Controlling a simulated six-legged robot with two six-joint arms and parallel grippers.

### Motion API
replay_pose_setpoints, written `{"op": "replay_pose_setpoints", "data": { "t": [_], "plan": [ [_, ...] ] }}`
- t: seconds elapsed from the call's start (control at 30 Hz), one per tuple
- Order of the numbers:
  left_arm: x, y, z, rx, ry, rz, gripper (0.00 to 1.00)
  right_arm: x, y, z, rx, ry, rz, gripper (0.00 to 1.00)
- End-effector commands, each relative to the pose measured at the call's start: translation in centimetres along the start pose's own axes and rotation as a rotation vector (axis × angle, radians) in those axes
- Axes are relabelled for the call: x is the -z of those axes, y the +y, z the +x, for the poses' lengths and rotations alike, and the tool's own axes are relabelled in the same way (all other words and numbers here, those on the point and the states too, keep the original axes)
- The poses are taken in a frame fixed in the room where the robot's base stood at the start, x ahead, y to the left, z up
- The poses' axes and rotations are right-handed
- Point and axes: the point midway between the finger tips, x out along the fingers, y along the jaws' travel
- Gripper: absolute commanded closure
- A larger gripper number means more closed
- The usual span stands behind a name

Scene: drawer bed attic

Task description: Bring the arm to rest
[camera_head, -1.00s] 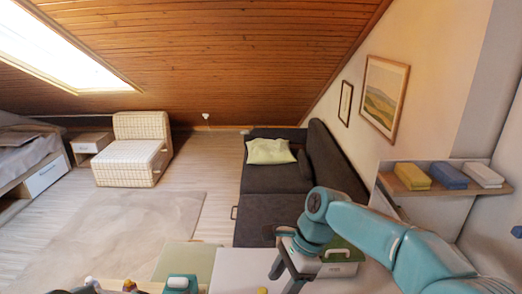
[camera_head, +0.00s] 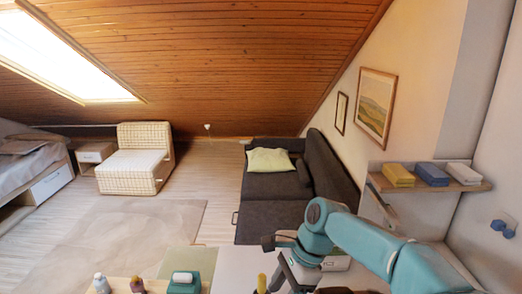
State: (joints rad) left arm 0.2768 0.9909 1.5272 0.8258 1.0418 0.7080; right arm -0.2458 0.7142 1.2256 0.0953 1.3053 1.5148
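My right arm, teal, comes in from the right and bends down at its wrist. Its dark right gripper (camera_head: 285,280) is low in the picture, over or beside the white tabletop (camera_head: 233,262), partly cut off by the bottom edge. Its fingers are not clear enough to tell open from shut. A white box (camera_head: 337,263) stands just right of the wrist, mostly hidden by the arm. My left gripper is not in view.
A yellow item (camera_head: 262,284) is close left of the gripper. Two small bottles (camera_head: 101,284) (camera_head: 137,285) and a teal box (camera_head: 184,283) stand at the bottom left. A dark sofa (camera_head: 265,215) is behind; a wall shelf (camera_head: 475,187) holds folded cloths at right.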

Motion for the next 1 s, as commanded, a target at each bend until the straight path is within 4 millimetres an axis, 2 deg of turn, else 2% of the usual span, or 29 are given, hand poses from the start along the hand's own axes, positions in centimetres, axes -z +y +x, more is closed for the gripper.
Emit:
{"op": "replay_pose_setpoints", "data": {
  "t": [0.33, 0.47, 0.57, 0.67, 0.7, 0.77, 0.8, 0.9, 1.0],
  "plan": [
    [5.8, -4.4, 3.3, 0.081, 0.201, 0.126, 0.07, 5.3, 0.5, 8.9, 0.020, 0.021, -0.166, 0.43],
    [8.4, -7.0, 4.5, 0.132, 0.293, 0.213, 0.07, 7.8, 1.7, 13.2, 0.030, 0.036, -0.257, 0.43],
    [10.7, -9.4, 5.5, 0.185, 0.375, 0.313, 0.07, 10.0, 3.6, 17.2, 0.035, 0.050, -0.349, 0.43],
    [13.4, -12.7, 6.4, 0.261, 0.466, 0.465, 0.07, 12.7, 6.7, 22.4, 0.039, 0.069, -0.474, 0.43],
    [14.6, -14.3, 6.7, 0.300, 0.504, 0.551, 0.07, 13.7, 8.6, 24.7, 0.040, 0.079, -0.541, 0.43],
    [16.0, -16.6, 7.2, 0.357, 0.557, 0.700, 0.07, 15.2, 11.9, 28.1, 0.041, 0.095, -0.654, 0.43],
    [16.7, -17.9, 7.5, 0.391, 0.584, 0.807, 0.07, 15.8, 14.2, 30.1, 0.043, 0.107, -0.732, 0.43],
    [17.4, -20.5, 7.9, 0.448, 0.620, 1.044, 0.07, 16.5, 19.3, 33.2, 0.049, 0.133, -0.904, 0.43],
    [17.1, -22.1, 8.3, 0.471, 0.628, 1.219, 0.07, 16.4, 22.8, 34.5, 0.054, 0.154, -1.028, 0.43]
  ]
}}
